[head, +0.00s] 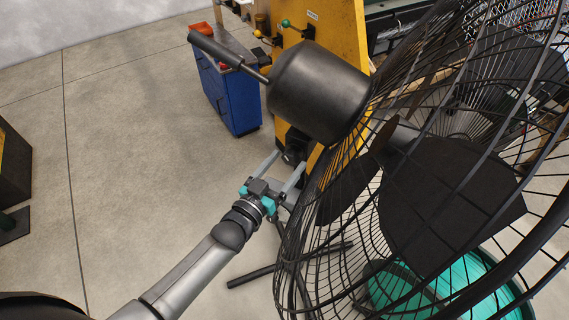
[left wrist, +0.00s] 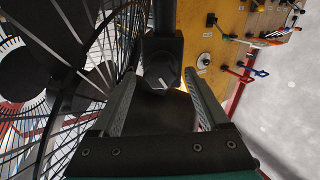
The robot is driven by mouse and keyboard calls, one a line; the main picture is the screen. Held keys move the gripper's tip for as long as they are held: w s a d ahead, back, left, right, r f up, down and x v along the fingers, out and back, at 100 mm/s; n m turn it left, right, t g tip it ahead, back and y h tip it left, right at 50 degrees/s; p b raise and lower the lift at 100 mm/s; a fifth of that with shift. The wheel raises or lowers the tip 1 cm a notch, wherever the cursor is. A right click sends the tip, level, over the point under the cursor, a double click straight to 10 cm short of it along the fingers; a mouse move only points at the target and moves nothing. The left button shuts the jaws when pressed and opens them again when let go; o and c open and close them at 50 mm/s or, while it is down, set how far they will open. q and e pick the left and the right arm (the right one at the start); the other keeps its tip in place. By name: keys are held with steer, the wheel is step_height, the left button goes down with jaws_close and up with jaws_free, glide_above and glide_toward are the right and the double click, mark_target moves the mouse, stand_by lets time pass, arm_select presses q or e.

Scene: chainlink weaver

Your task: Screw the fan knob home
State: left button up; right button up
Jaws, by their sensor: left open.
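The fan is large and black, with a round motor housing (head: 318,92) and a wire cage (head: 465,180) on a stand. A dark fan knob (left wrist: 158,72) with a pale mark on its face sits on the stand's neck, below the housing. In the head view the knob (head: 294,152) is small and partly hidden. My left gripper (head: 290,160) is open, its two fingers pointing at the knob. In the left wrist view the left gripper's fingers (left wrist: 160,78) stand on either side of the knob's line; I cannot tell whether they touch it. My right gripper is not in view.
The cage (left wrist: 60,75) is close beside the left gripper. Behind stand a yellow panel (head: 345,30) with coloured knobs and a blue cabinet (head: 228,85). A teal round container (head: 478,290) is under the cage. The floor at left is mostly clear.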

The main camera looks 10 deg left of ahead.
arm_select(q)
steer(key=shift+s, duration=0.1)
steer(key=v, duration=1.5)
steer(key=shift+a+f, duration=0.1)
steer(key=s+a+f+g+y+b, duration=0.1)
steer(key=s+f+g+b, duration=0.2)
steer(key=f, duration=0.8)
steer(key=s+a+f+g+y+b, duration=0.2)
steer(key=s+f+g+b, duration=0.1)
steer(key=f, duration=0.8)
steer(key=s+a+f+g+y+b, duration=0.1)
steer(key=s+f+g+b, duration=0.15)
steer(key=f, duration=0.95)
steer(key=s+f+g+y+b, duration=0.1)
steer(key=s+f+g+b, duration=0.4)
steer(key=s+f, duration=1.1)
steer(key=s+g, duration=0.2)
steer(key=s, duration=0.1)
steer(key=shift+d+g+y, duration=0.3)
steer(key=shift+d+g, duration=0.05)
